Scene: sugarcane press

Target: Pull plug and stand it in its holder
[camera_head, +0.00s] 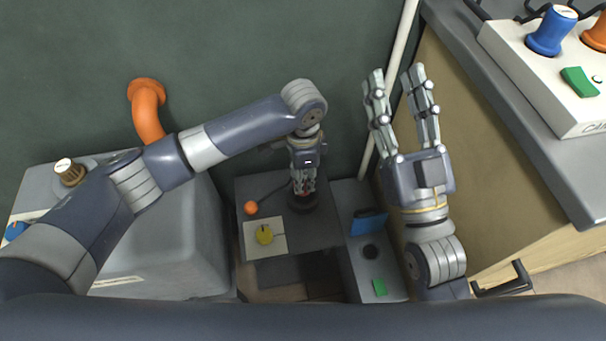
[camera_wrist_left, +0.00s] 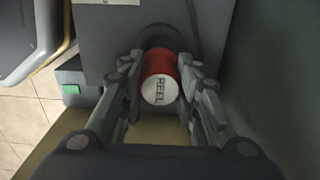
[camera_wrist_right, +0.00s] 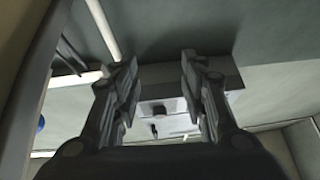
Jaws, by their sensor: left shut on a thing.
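A red plug (camera_wrist_left: 158,88) with a white end marked REEL sits between the fingers of my left gripper (camera_head: 305,186), which is shut on it. Only a bit of its red shows in the head view. Below it is a dark round socket (camera_head: 304,204) on the dark grey box; whether the plug is seated in it or just clear of it I cannot tell. A dark round opening (camera_head: 370,251) shows on the grey panel (camera_head: 352,196) to the right; I cannot tell if it is the holder. My right gripper (camera_head: 397,72) is open and empty, raised beside the wooden cabinet.
The dark box carries a yellow knob (camera_head: 264,235) and an orange ball (camera_head: 251,208). The panel has a blue part (camera_head: 368,222) and a green button (camera_head: 379,287). A grey machine (camera_head: 165,255) stands left, an orange pipe (camera_head: 147,110) behind, a white control box (camera_head: 545,70) at right.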

